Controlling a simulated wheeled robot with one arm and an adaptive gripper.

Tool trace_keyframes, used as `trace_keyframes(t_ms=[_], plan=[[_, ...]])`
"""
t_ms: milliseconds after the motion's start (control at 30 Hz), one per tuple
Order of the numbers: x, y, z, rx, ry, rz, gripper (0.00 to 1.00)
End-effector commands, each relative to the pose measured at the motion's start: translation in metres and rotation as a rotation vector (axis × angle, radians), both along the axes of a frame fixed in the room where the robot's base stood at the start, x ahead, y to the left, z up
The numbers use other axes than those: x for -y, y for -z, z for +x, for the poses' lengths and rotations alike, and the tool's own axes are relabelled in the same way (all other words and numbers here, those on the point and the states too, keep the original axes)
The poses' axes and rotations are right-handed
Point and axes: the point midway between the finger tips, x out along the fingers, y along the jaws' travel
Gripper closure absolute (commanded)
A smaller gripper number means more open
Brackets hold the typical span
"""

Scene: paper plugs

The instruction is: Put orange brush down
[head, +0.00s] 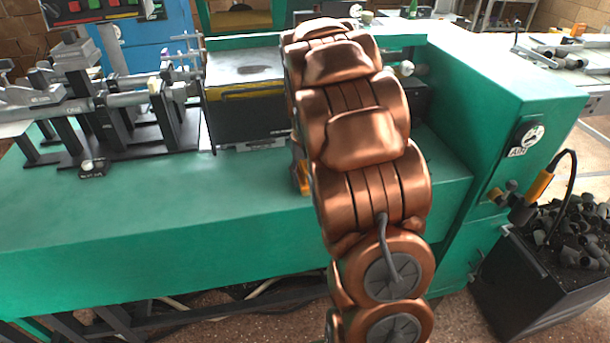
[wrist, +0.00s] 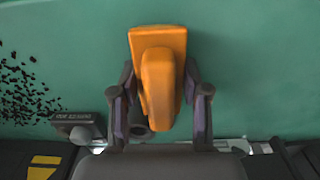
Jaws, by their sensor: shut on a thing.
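The orange brush (wrist: 157,80) is in the middle of the wrist view, between the two fingers of my gripper (wrist: 160,103). My gripper is shut on it. Behind the brush is the green machine surface; I cannot tell whether the brush touches it. In the head view a small orange part of the brush (head: 302,176) shows at the left edge of my copper arm, over the green machine top (head: 130,200). My arm hides the rest of it and my gripper there.
Black specks (wrist: 25,90) lie on the green surface at the left of the wrist view. A metal fixture (head: 120,100) stands at the left of the machine. A black bin (head: 530,280) of dark pieces stands at the right. The front left of the machine top is clear.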

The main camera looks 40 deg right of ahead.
Motion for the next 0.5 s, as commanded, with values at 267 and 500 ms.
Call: trace_keyframes(t_ms=[267,500], plan=[[-0.0001,0.0030,0.0002,0.000,0.000,0.000,0.41],[-0.0001,0.0030,0.0000,0.000,0.000,0.000,0.29]])
